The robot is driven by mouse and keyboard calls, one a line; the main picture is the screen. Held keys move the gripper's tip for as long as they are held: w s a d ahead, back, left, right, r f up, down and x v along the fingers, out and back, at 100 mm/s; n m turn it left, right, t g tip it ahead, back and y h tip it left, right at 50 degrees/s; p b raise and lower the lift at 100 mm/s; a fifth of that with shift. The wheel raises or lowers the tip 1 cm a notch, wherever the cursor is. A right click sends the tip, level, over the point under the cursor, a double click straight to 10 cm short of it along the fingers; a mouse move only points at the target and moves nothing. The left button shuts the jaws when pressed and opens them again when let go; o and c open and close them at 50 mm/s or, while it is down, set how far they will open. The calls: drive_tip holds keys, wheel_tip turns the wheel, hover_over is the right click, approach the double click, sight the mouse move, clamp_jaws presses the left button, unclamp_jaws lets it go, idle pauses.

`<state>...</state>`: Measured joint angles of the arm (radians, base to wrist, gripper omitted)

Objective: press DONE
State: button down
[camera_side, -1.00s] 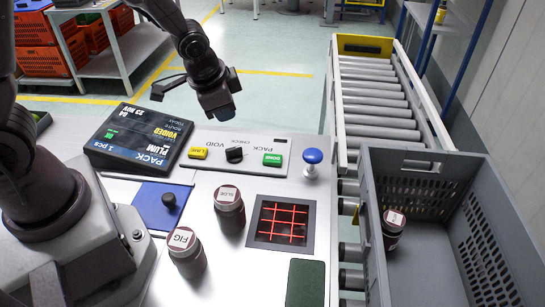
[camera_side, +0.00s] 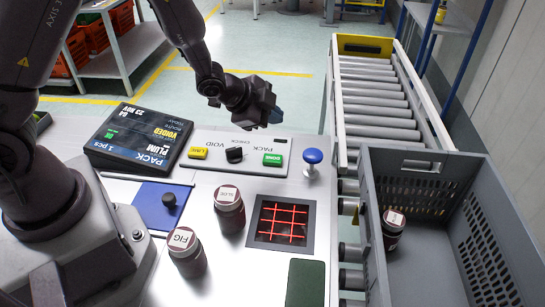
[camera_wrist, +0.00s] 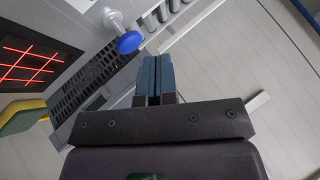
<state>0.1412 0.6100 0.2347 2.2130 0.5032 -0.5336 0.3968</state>
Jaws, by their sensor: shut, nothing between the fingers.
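The green DONE button (camera_side: 272,159) sits at the right end of the control panel (camera_side: 222,143), beside a black knob (camera_side: 234,155) and a yellow button (camera_side: 197,153). My gripper (camera_side: 277,115) is shut and empty. In the side view it appears above and behind the panel's right end, apart from the button. In the wrist view its blue fingertips (camera_wrist: 154,62) are together, and the DONE button cannot be made out there.
A blue-topped knob (camera_side: 312,157) stands right of the panel and shows in the wrist view (camera_wrist: 129,42). A dark display (camera_side: 138,140) reads PLUM, VOIDED. Jars labelled SLOE (camera_side: 230,212) and FIG (camera_side: 187,254) stand in front. A grey tote (camera_side: 430,165) holds another jar (camera_side: 392,231).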

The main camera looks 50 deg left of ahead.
sight(273, 159)
drive_tip(key=shift+f, duration=4.4)
drive_tip(key=shift+f, duration=0.15)
drive_tip(key=shift+f, duration=0.25)
drive_tip(key=shift+f, duration=0.5)
drive_tip(key=shift+r, duration=0.9)
drive_tip(key=shift+r, duration=2.55)
